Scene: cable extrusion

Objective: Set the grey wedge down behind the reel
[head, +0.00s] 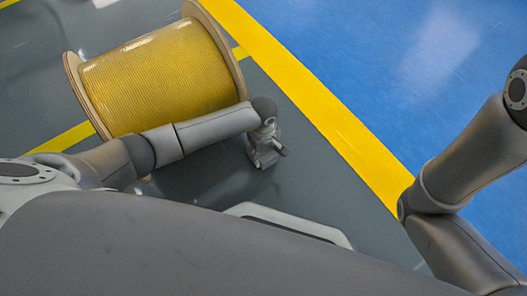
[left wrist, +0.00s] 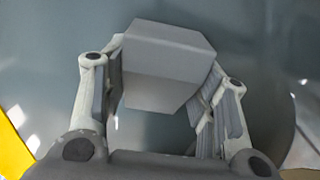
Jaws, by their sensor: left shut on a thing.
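The reel (head: 160,80) lies on its side at the upper left of the head view. It has yellow cable wound between two pale wooden flanges. The grey wedge (left wrist: 165,62) is a plain angular block, held between the fingers of my left gripper (head: 266,157) in the left wrist view. In the head view the gripper is just below the reel's right flange, and I cannot make out the wedge there. I cannot tell the wedge's height above the floor. My right gripper is outside both views.
The grey floor (head: 305,160) is open around my left gripper. A broad yellow stripe (head: 335,125) crosses it diagonally and borders a clear blue floor (head: 400,70). My left forearm passes close in front of the reel.

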